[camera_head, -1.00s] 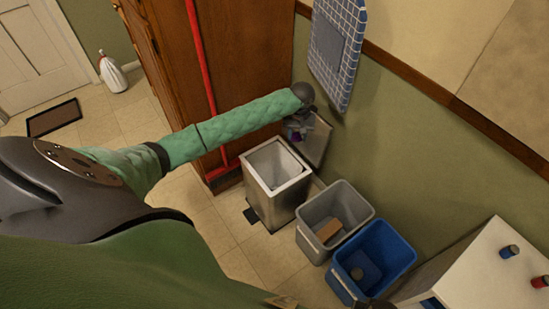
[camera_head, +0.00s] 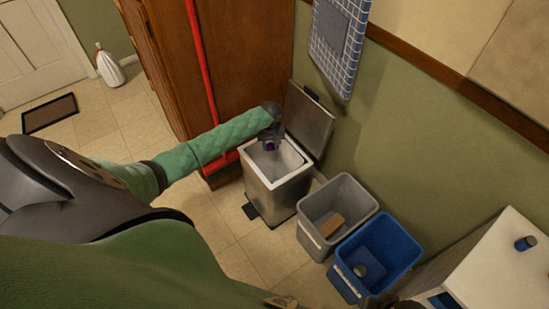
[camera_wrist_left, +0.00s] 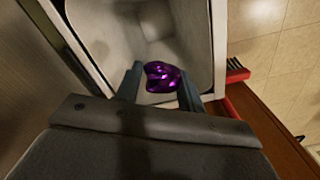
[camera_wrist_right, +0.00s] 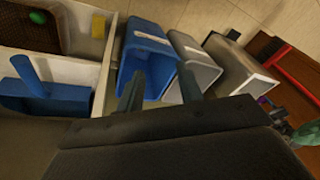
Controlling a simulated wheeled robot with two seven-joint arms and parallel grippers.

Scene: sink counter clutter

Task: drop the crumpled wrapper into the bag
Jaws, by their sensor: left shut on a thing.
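The crumpled wrapper is a shiny purple lump (camera_wrist_left: 162,76), held between the fingertips of my left gripper (camera_wrist_left: 160,84) in the left wrist view. In the head view the wrapper (camera_head: 270,146) is a small dark purple spot under my left gripper (camera_head: 270,138), at the mouth of the steel bin (camera_head: 277,200). The bag looks to be the pale lining (camera_head: 292,158) inside that bin; the left wrist view shows its pale inside (camera_wrist_left: 195,30) beyond the wrapper. My right gripper (camera_wrist_right: 161,88) is open and empty in the right wrist view.
The bin's lid (camera_head: 312,122) stands open against the wall. A grey bin (camera_head: 310,232) holding a brown block and a blue bin (camera_head: 345,277) stand to its right. A red-handled broom (camera_head: 199,70) leans on the wooden cabinet (camera_head: 245,60) behind.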

